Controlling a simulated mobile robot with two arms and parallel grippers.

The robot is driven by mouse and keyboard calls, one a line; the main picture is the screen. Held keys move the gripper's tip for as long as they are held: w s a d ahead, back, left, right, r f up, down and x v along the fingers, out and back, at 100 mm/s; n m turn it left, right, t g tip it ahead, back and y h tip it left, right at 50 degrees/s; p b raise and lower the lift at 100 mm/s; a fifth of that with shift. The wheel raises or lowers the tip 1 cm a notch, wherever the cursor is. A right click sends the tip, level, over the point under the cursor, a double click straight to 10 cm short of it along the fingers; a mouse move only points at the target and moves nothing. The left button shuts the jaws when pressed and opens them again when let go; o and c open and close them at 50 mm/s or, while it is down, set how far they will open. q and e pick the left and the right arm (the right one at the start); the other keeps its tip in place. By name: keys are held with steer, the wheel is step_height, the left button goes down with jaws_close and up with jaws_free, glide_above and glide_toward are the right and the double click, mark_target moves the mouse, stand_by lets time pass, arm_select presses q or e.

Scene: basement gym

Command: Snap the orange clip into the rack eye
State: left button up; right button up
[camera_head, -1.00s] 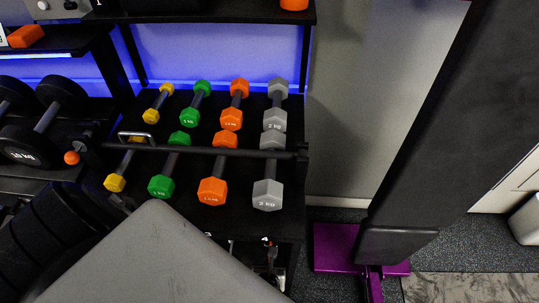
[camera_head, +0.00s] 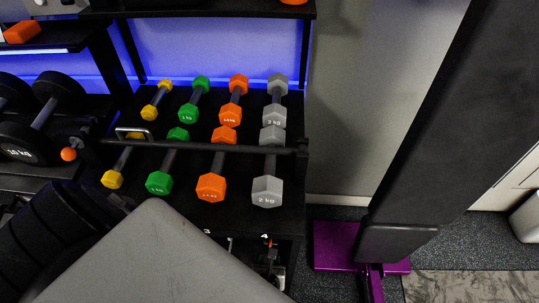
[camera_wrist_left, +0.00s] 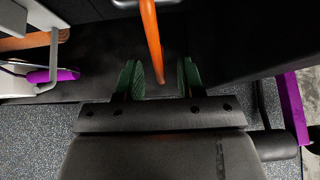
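In the left wrist view my left gripper (camera_wrist_left: 160,79) has its two green-padded fingertips apart. Neither gripper can be made out clearly in the head view.
Yellow, green, orange and grey dumbbells (camera_head: 267,191) lie on the rack shelf. Large black dumbbells (camera_head: 22,143) and an orange knob (camera_head: 68,154) are at left. A black padded upright (camera_head: 430,150) with a purple base (camera_head: 334,246) stands at right. A grey panel (camera_head: 150,255) fills the lower left.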

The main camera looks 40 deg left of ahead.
arm_select(q)
steer(key=shift+r, duration=0.1)
steer(key=p+v, duration=0.2)
steer(key=v, duration=0.8)
steer(key=shift+s+d, duration=0.2)
steer(key=shift+s, duration=0.1)
stand_by(0.6)
steer(key=s+a+f+n+g+h+p, duration=0.1)
steer(key=a+f+n+g, duration=0.15)
steer(key=f+n, duration=0.3)
steer(key=s+a+f+n+g+h, duration=0.1)
steer(key=s+a+f+n+g, duration=0.1)
steer(key=f+n+g, duration=0.3)
steer(key=s+a+f+n+h, duration=0.1)
steer(key=s+f+n, duration=0.3)
steer(key=s+n, duration=0.3)
steer(key=s+a+f+n+h+p, duration=0.1)
steer(key=s+a+f+n+h, duration=0.1)
steer(key=s+f+n, duration=0.2)
steer(key=s+n, duration=0.3)
steer(key=n, duration=0.2)
steer(key=shift+s+f+n+g+h, duration=0.3)
steer(key=shift+s+n+g, duration=0.05)
